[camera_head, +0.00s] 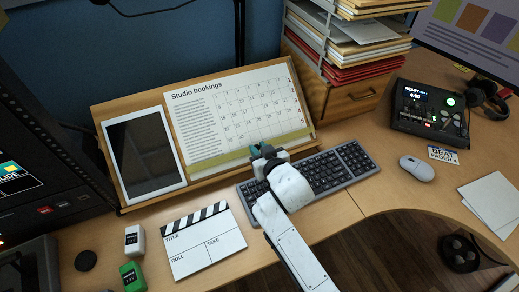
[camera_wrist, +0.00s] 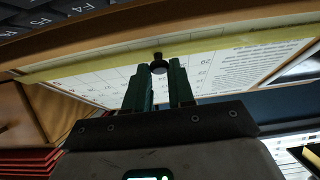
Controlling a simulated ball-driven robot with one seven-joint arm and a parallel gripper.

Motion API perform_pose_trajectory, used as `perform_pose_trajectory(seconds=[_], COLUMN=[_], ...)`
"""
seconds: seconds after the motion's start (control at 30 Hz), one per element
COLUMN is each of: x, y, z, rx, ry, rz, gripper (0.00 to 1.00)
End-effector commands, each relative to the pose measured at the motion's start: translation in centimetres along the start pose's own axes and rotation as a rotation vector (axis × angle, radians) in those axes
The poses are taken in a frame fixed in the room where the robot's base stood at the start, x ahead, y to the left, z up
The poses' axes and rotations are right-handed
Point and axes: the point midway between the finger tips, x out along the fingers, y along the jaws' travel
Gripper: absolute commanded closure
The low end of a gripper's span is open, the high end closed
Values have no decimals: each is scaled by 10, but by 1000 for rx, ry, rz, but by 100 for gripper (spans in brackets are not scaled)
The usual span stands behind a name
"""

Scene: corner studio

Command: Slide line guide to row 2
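The line guide (camera_head: 215,161) is a translucent yellow strip lying across the lower part of the "Studio bookings" calendar sheet (camera_head: 262,94) on a sloped wooden board. In the wrist view the strip (camera_wrist: 100,62) crosses the sheet, and its dark round knob (camera_wrist: 158,66) stands out from it. My gripper (camera_wrist: 159,67) has one green finger on each side of the knob, at the fingertips. In the head view my gripper (camera_head: 262,152) is at the strip's right half and hides the knob.
A dark tablet (camera_head: 142,155) leans on the board's left side. A keyboard (camera_head: 335,168) lies in front of the board at right, close under my arm. A clapperboard (camera_head: 203,243) lies in front at left. A paper-filled wooden organiser (camera_head: 335,95) stands just right of the board.

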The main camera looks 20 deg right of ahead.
Motion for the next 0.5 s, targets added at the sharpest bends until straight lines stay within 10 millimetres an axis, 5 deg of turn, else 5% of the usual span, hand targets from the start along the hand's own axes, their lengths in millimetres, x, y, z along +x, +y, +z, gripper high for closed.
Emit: perform_pose_trajectory(seconds=[0.2, 0.5], x=[0, 0], y=[0, 0], z=[0, 0], rx=[0, 0], ry=[0, 0], rz=[0, 0], gripper=[100, 100])
